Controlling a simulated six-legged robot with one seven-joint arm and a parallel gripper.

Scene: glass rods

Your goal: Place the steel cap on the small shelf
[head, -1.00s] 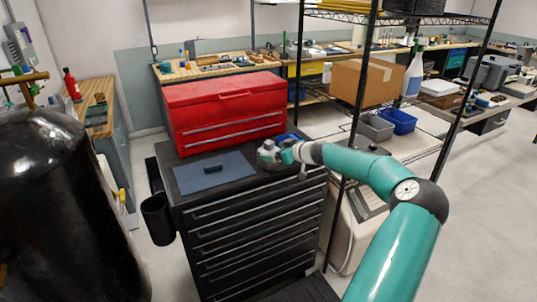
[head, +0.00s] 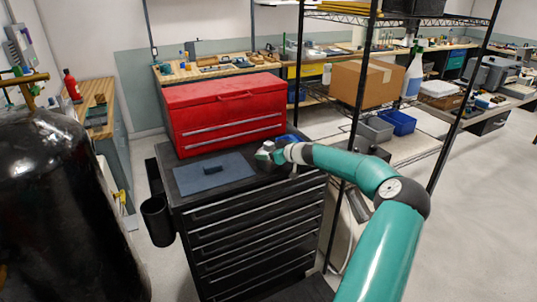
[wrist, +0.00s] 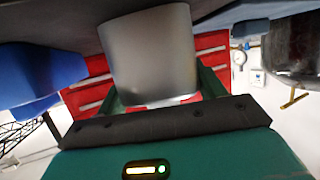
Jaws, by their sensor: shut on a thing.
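The steel cap (wrist: 150,55) is a smooth grey cylinder between the fingers of my gripper (wrist: 160,92) in the wrist view. In the head view my gripper (head: 264,155) is low over the right part of the black cabinet's top, beside the blue-grey mat; the cap is hard to make out there. The cap's far end borders the dark cabinet top (wrist: 225,12) in the wrist view; I cannot tell if it touches. A black wire shelf rack (head: 358,105) stands right of the cabinet. I cannot tell which part is the small shelf.
A red tool chest (head: 222,112) stands behind my gripper on the cabinet. The mat (head: 214,173) holds a small dark block (head: 213,170). A cardboard box (head: 368,84) sits on the rack. A black tank (head: 65,210) is at left.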

